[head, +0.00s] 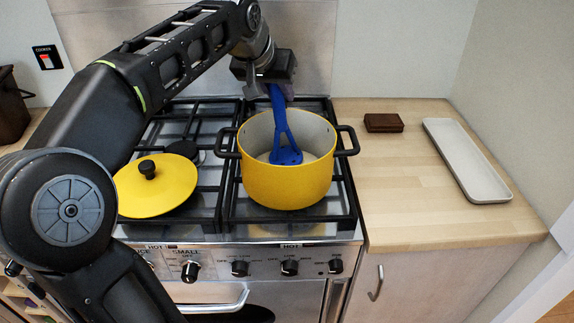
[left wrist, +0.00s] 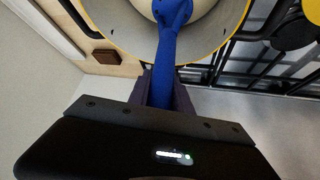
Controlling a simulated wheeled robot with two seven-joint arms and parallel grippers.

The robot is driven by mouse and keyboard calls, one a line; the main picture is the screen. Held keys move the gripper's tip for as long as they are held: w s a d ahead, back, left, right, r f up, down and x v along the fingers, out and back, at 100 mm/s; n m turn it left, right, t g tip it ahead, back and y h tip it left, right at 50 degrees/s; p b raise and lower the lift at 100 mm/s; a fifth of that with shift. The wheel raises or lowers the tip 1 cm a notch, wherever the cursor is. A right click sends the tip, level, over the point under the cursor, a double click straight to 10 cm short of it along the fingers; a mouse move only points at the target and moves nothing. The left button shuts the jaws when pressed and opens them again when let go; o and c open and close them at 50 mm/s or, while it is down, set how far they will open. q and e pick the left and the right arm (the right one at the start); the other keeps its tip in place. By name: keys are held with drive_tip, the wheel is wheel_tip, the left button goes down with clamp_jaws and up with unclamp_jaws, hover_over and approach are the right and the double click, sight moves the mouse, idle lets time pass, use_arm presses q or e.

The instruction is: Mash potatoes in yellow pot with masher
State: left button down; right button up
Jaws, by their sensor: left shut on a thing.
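The yellow pot (head: 288,186) stands uncovered on the right-hand grates of the cooker, with a black handle on each side. My left gripper (head: 272,88) is above the pot, shut on the handle of the blue masher (head: 285,141). The masher points down, with its head inside the pot near the bottom. In the left wrist view the blue handle (left wrist: 163,72) runs from between the fingers into the pot (left wrist: 110,35). A pale surface shows inside the pot; I cannot make out separate potatoes. My right gripper is not in view.
The yellow lid (head: 157,190) lies on the left-hand grates (head: 207,180). On the wooden counter (head: 405,165) to the right are a small brown block (head: 384,123) and a long pale tray (head: 466,160). A wall stands behind the cooker.

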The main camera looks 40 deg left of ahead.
use_arm(q)
drive_tip(key=shift+r+p, duration=1.3)
drive_tip(key=shift+r, duration=0.4)
drive_tip(key=shift+r+p, duration=0.3)
drive_tip(key=shift+r, duration=0.05)
drive_tip(key=shift+s+d+r, duration=0.1)
drive_tip(key=shift+r, duration=0.2)
drive_tip(key=shift+s+d+r+p, duration=0.2)
drive_tip(key=shift+s+r+p, duration=0.1)
drive_tip(key=shift+r+p, duration=0.35)
drive_tip(key=shift+s+d+r+p, duration=0.25)
drive_tip(key=shift+r+p, duration=0.15)
drive_tip(key=shift+r, duration=0.45)
drive_tip(key=shift+s+d+r+p, duration=0.2)
drive_tip(key=shift+s+r+p, duration=0.1)
drive_tip(key=shift+r+p, duration=0.35)
wheel_tip(320, 180, up, 6)
drive_tip(key=s+d+p, duration=0.1)
drive_tip(key=s+p, duration=0.1)
drive_tip(key=p, duration=0.1)
drive_tip(key=shift+s+d+r+p, duration=0.2)
drive_tip(key=shift+d+p, duration=0.1)
drive_tip(key=shift+d, duration=0.1)
